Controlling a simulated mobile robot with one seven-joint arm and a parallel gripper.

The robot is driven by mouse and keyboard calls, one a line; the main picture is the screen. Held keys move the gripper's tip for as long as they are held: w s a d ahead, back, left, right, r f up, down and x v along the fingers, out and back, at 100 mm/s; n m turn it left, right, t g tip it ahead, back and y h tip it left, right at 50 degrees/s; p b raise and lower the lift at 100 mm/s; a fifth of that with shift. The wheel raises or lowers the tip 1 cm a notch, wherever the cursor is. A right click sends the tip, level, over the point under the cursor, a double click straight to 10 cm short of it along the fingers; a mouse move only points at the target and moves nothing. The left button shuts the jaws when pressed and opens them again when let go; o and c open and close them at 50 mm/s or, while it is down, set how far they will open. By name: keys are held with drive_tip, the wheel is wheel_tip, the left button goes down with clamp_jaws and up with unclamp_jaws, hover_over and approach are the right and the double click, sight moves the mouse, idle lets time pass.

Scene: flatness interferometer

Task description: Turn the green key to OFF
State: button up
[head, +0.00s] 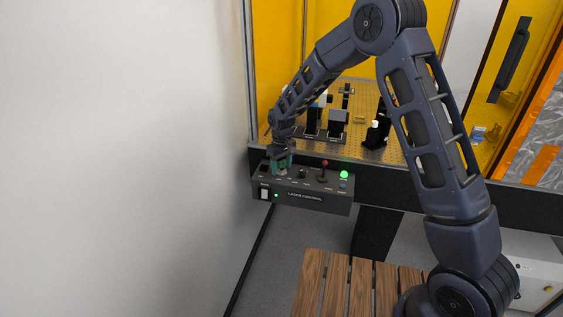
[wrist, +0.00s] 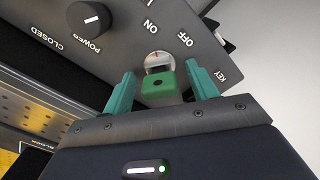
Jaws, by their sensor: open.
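The green key (wrist: 160,86) sits in a round silver lock on the sloped control panel, in the wrist view. The labels ON and OFF are printed beside the lock, and KEY is printed to the right. My gripper (wrist: 163,88) is open, with one teal finger on each side of the key and a gap visible on both sides. In the head view my gripper (head: 281,163) is at the left part of the laser control box (head: 325,203), and the key is hard to make out there. The wrist view does not clearly show which label the key points to.
A black power knob (wrist: 88,18) is near the key. The box also carries a red-topped lever (head: 324,164), a lit green light (head: 344,174) and a white rocker switch (head: 264,193). Behind is a yellow enclosure with optics on a perforated plate (head: 350,128). A wooden slatted surface (head: 335,285) is below.

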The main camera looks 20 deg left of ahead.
drive_tip(key=shift+c, duration=0.5)
drive_tip(key=c, duration=0.9)
drive_tip(key=shift+m, duration=1.2)
drive_tip(key=shift+c, duration=0.2)
drive_tip(key=shift+m, duration=1.2)
drive_tip(key=shift+d+f+m, duration=0.1)
drive_tip(key=shift+m, duration=1.1)
